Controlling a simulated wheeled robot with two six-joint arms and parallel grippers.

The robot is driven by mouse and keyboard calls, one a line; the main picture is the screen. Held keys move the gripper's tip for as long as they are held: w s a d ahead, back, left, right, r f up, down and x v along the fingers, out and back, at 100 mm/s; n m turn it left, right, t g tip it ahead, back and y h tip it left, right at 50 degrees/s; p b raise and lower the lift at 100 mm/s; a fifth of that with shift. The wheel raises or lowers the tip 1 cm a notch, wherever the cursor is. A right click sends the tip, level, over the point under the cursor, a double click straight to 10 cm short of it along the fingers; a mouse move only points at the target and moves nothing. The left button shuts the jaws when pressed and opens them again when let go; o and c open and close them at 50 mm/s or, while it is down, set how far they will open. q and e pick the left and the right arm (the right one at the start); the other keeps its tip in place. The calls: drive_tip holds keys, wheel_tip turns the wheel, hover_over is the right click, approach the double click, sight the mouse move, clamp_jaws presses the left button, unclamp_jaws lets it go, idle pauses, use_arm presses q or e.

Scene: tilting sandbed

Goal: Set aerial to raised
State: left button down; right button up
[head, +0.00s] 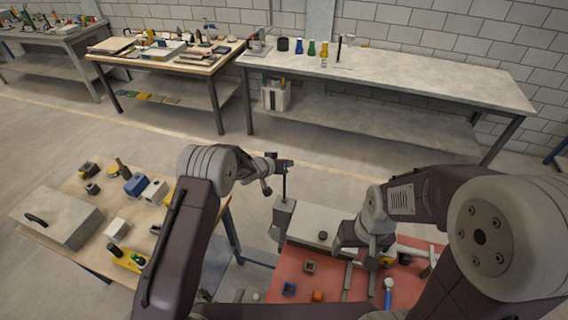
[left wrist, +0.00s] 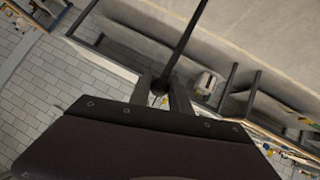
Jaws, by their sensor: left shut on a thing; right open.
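The aerial (head: 284,185) is a thin dark upright rod rising from a grey block (head: 284,212) at the back left corner of the red-topped table. My left gripper (head: 284,164) is shut on the rod near its upper end. In the left wrist view the aerial (left wrist: 182,42) shows as a dark rod running up from between the two fingers (left wrist: 163,88). My right gripper (head: 366,262) is open low over the red table, partly hidden by its own wrist. The aerial's lower joint is too small to make out.
The red table top (head: 330,285) holds a pale grey panel (head: 312,228), small blocks and a blue-and-white tool (head: 388,292). A wooden table (head: 75,235) with a grey case (head: 55,215) stands left. Open floor lies behind, before a long bench (head: 430,80).

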use_arm(q)
drive_tip(key=shift+w+r, duration=0.15)
drive_tip(key=shift+r, duration=0.15)
drive_tip(key=c, duration=1.2)
unclamp_jaws()
drive_tip(key=shift+w+d, duration=0.1)
drive_tip(key=shift+w+f, duration=0.25)
drive_tip(key=shift+f, duration=0.1)
drive_tip(key=b+v, duration=0.2)
drive_tip(key=v, duration=0.7)
use_arm(e)
drive_tip(key=shift+w+f, duration=0.2)
drive_tip(key=shift+f, duration=0.85)
drive_tip(key=shift+d, duration=0.1)
